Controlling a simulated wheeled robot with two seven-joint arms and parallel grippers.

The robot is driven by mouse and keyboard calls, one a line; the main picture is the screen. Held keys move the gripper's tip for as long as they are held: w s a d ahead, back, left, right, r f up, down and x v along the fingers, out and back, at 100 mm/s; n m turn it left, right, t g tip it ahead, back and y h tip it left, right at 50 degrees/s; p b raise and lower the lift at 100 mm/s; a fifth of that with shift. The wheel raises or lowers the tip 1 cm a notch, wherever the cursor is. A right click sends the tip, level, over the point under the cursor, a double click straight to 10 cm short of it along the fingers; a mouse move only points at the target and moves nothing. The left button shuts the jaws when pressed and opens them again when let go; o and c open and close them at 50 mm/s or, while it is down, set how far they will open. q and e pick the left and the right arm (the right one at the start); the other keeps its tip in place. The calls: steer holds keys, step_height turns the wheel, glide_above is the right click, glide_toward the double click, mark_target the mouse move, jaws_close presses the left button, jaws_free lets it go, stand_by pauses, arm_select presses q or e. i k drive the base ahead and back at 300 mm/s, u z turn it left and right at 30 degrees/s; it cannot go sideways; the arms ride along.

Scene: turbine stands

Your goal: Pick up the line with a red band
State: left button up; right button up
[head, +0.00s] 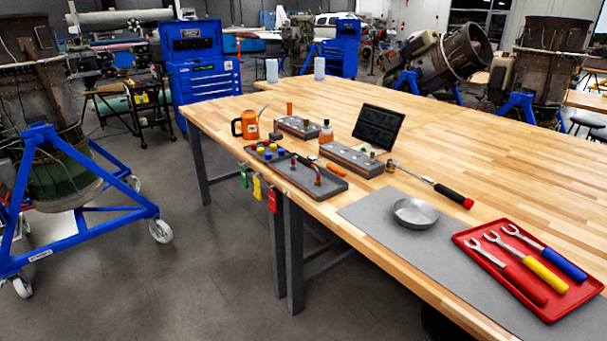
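A red tray (556,312) lies at the right end of the table. On it lie three open-ended wrenches side by side, with silver forked heads toward the upper left. The one nearest the front left has a red grip (526,285). The middle one has a yellow grip (545,273). The farthest one has a blue grip (565,264). I cannot make out a separate band on any of them. Neither of my grippers is in view.
A grey mat (375,217) with a round metal dish (415,213) lies left of the tray. A black-and-red-handled tool (448,193) lies behind it. The back right tabletop is clear.

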mark_target(305, 162)
steer(key=u, duration=0.85)
steer(key=i, duration=2.15)
steer(key=z, duration=0.75)
